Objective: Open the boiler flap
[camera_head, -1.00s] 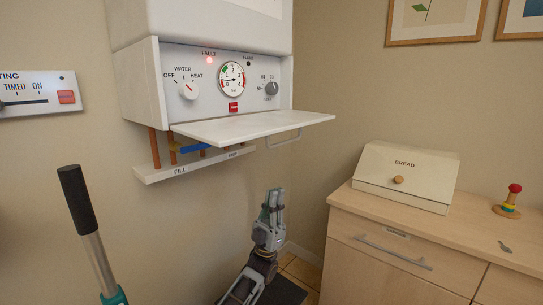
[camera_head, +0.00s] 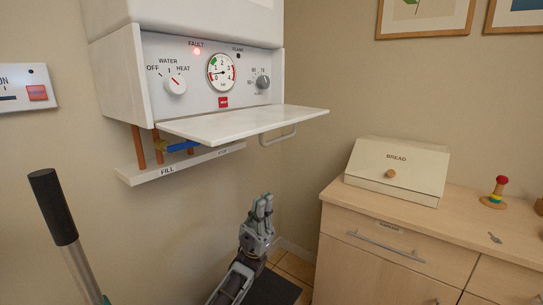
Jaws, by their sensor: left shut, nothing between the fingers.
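The white boiler (camera_head: 110,75) hangs on the wall at the upper left. Its flap (camera_head: 245,123) is folded down and sticks out about level, with a bar handle (camera_head: 279,137) under its front edge. The control panel (camera_head: 204,62) behind it is exposed, with knobs, a pressure gauge (camera_head: 221,72) and a lit red fault lamp (camera_head: 197,51). My left gripper (camera_head: 263,205) points up, below the flap and apart from it. Its fingers are shut and hold nothing. My right gripper is out of view.
A wooden cabinet (camera_head: 370,230) stands at the right with a cream bread box (camera_head: 397,170) and a stacking toy (camera_head: 496,193) on top. A black-gripped pole (camera_head: 52,205) stands at the lower left. A pipe rail (camera_head: 180,165) runs below the boiler.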

